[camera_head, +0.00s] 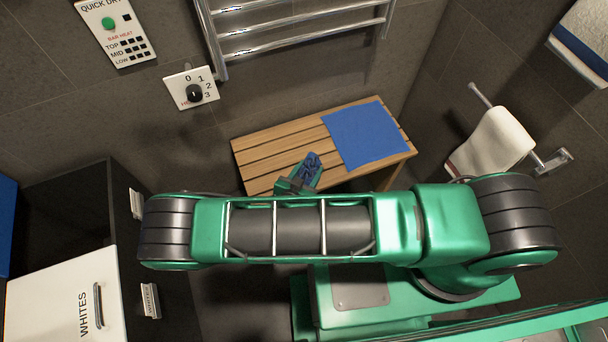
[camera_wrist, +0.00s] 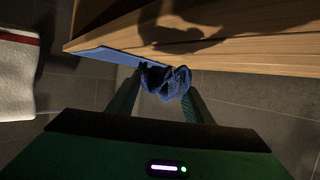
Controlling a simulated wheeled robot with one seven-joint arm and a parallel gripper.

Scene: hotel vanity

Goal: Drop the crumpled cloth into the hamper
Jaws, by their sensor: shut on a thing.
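The crumpled cloth (camera_head: 311,168) is dark blue and bunched. My gripper (camera_head: 304,177) is shut on it, near the front edge of a slatted wooden bench. In the wrist view the cloth (camera_wrist: 167,80) sits between the two fingertips of my gripper (camera_wrist: 164,88), with the bench edge just beyond. I cannot tell whether the cloth touches the bench.
The wooden bench (camera_head: 265,155) carries a flat blue cloth (camera_head: 365,136) on its right half. A towel (camera_head: 492,143) hangs on a wall bar at the right. A heated rail (camera_head: 290,30) and a dial (camera_head: 193,91) are on the back wall.

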